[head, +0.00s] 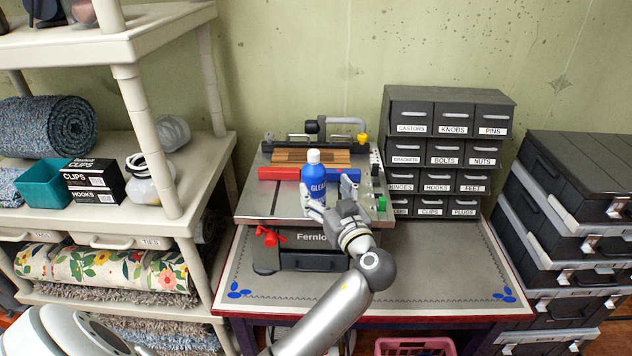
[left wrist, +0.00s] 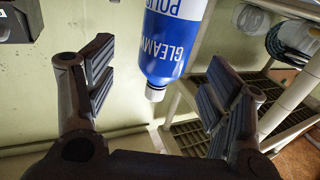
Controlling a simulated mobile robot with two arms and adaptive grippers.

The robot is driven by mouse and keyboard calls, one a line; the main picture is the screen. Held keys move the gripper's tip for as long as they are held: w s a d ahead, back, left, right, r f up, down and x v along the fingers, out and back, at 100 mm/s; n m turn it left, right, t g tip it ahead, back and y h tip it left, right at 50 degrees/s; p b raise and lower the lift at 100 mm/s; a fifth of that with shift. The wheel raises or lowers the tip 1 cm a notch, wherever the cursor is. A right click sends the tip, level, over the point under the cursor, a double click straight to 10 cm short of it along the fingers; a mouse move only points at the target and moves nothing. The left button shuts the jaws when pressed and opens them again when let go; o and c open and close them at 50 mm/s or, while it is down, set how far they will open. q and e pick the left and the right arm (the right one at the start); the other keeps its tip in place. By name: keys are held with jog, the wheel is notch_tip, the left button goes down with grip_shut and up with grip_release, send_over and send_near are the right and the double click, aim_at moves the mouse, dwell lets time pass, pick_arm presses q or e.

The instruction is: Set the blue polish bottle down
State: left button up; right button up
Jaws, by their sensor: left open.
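The blue polish bottle (head: 314,184) with a white cap stands upright over the grey top of the bench machine (head: 220,204). Its base is hidden behind my left gripper (head: 331,194). My left gripper is open, with its fingers on either side of the bottle. In the left wrist view the bottle (left wrist: 172,45) appears upside down between the spread finger pads, with gaps on both sides. Whether the base touches the machine top cannot be seen. My right gripper is not in view.
A red bar (head: 278,173) and a wooden board (head: 290,158) lie behind the bottle. A dark drawer cabinet (head: 447,95) stands at the right, beside stacked black cases (head: 575,170). A shelf (head: 190,200) stands at the left. The mat (head: 450,270) is clear at front right.

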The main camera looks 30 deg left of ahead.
aim_at(318, 182)
pick_arm(q)
jog(key=shift+w+a, duration=0.25)
jog(key=shift+a, duration=0.5)
jog(key=shift+w+a+r+p, duration=0.15)
jog(key=shift+a+p, duration=0.1)
jog(key=shift+p, duration=0.2)
jog(key=p+x, duration=0.2)
jog(key=x, duration=0.1)
jog(key=shift+w+a+p, duration=0.2)
jog(key=shift+a+p, duration=0.1)
jog(key=shift+w+a, duration=0.2)
jog(key=shift+a, duration=0.15)
jog(key=shift+d, duration=0.1)
jog(key=c, duration=1.4)
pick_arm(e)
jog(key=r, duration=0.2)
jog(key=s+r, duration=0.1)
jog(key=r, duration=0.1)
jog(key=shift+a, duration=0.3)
pick_arm(q)
jog(key=shift+c, duration=0.2)
